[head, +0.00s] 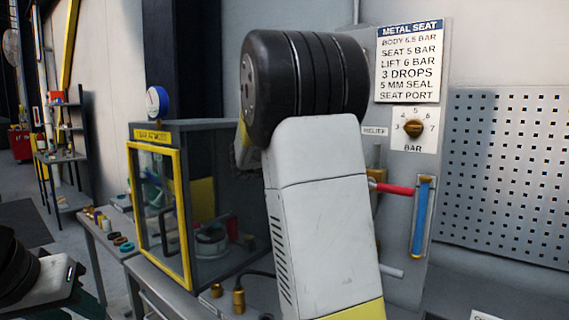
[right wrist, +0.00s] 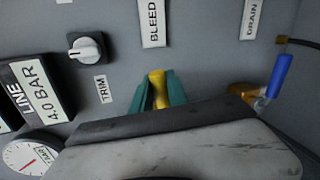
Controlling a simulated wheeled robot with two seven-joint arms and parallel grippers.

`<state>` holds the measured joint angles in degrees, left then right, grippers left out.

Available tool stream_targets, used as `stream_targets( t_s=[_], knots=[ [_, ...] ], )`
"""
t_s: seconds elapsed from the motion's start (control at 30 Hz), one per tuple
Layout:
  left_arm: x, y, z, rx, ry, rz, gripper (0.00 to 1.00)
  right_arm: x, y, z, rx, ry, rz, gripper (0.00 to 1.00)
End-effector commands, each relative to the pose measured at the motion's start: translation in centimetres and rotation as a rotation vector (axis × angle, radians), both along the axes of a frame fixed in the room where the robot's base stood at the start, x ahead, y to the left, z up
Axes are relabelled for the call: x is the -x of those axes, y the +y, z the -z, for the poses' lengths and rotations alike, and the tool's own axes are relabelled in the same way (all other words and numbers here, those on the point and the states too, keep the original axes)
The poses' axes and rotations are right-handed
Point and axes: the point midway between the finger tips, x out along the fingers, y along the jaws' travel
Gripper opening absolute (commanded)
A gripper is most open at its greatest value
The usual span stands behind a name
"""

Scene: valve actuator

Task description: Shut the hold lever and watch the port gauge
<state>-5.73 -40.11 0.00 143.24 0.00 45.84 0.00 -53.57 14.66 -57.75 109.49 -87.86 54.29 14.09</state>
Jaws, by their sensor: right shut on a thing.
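In the right wrist view my right gripper (right wrist: 154,92), with teal fingers, is shut on a yellow lever (right wrist: 157,84) below a label reading BLEED (right wrist: 152,22). A blue lever (right wrist: 279,76) on a brass fitting stands to the right, below the DRAIN label (right wrist: 253,17). No label reading HOLD is legible. A round white gauge (right wrist: 28,156) with a red needle is at the lower left, partly cut off; I cannot tell if it is the port gauge. In the head view my right arm hides its gripper. Only part of my left arm shows at lower left.
The head view shows a yellow-framed cabinet (head: 186,230) with a blue-rimmed gauge (head: 157,103) on top. A red handle (head: 394,189) and a vertical blue tube (head: 421,217) are right of my arm. The wrist view has a TRIM knob (right wrist: 86,47) and a LINE 4.0 BAR sign (right wrist: 36,87).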

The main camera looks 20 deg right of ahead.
Motion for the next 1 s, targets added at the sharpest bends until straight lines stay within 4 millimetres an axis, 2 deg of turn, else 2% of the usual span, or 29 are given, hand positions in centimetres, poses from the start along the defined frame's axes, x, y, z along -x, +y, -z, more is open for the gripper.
stream_targets(
  t_s=[0.4, 0.9, 0.93, 1.0],
  knots=[
    [0.0, 0.0, 0.0, 0.0, 0.0, 0.0, 0.36, 0.1, 0.0, 1.7, -0.086, -0.142, 0.001, 0.0],
    [0.0, 0.0, 0.0, 0.0, 0.0, 0.0, 0.36, 0.2, 0.0, 1.9, -0.098, -0.157, 0.002, 0.0],
    [0.0, 0.0, 0.0, 0.0, 0.0, 0.0, 0.36, 0.2, 0.0, 2.0, -0.098, -0.157, 0.002, 0.21],
    [0.0, 0.0, 0.0, 0.0, 0.0, 0.0, 0.36, 0.2, 0.0, 1.9, -0.098, -0.157, 0.003, 0.35]
  ],
)
